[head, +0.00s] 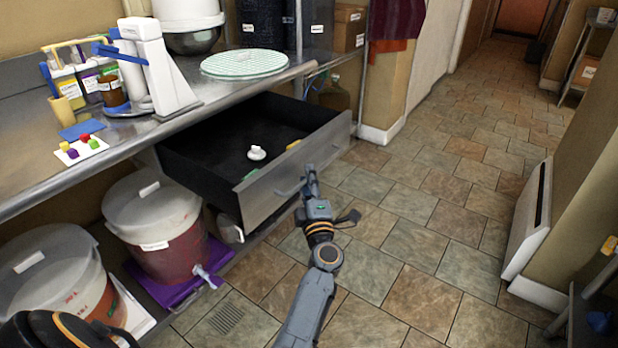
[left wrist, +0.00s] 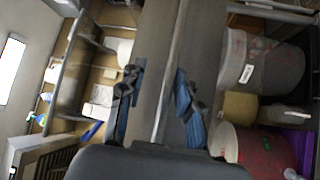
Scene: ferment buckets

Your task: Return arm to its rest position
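My left gripper (head: 311,182) is in front of the open drawer (head: 290,190), close to the bar handle on its metal front. In the left wrist view the two fingers (left wrist: 158,105) stand apart, with a pale bar running between them and no finger visibly closed on it. I cannot tell whether a finger touches the handle. The drawer is pulled well out from under the counter. A small white object (head: 257,153) and a yellow piece (head: 293,144) lie in it. My right gripper is in neither view.
The steel counter (head: 190,128) carries a white stand (head: 150,65), a tray of coloured cubes (head: 80,150) and a round green mat (head: 245,64). Lidded buckets (head: 155,225) stand below at left, one with a tap. The tiled floor (head: 430,215) to the right is clear.

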